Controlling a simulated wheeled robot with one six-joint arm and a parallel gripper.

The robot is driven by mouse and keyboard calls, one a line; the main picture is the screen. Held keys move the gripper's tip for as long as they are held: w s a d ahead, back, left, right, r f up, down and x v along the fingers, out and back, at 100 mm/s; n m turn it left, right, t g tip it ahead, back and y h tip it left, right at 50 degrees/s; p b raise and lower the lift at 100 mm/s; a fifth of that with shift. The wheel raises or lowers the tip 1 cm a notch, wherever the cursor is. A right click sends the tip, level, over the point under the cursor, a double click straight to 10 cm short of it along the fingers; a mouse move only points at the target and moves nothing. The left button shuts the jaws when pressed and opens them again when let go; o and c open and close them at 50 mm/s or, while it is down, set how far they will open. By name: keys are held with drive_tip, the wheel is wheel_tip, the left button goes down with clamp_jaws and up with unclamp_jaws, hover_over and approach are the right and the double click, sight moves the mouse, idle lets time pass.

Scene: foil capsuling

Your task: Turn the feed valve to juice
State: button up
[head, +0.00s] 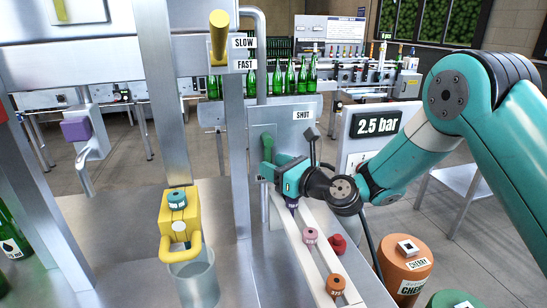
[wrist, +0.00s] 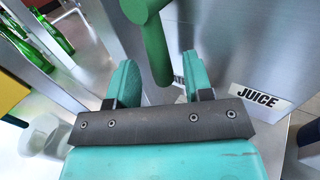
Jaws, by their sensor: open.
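The feed valve's green handle (head: 267,147) stands out from a grey metal panel bearing a SHUT label (head: 302,115). My teal gripper (head: 266,172) is at the handle's lower end, and its body hides part of the panel. In the wrist view the green handle (wrist: 155,45) reaches down into the gap between my two open fingers (wrist: 158,80). The fingers stand to either side of it and do not visibly grip it. A JUICE label (wrist: 259,97) is to the right of the fingers. Another label behind the right finger is mostly hidden.
Pale rails with pink (head: 310,235) and orange (head: 335,285) capped pieces lie below my gripper. A red knob (head: 337,243) is beside them. A 2.5 bar display (head: 377,125) stands right of the panel. Green bottles (head: 290,77) line up behind. A steel post (head: 236,150) is left.

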drive_tip(key=shift+w+a, duration=0.25)
drive_tip(key=shift+a, duration=0.05)
clamp_jaws()
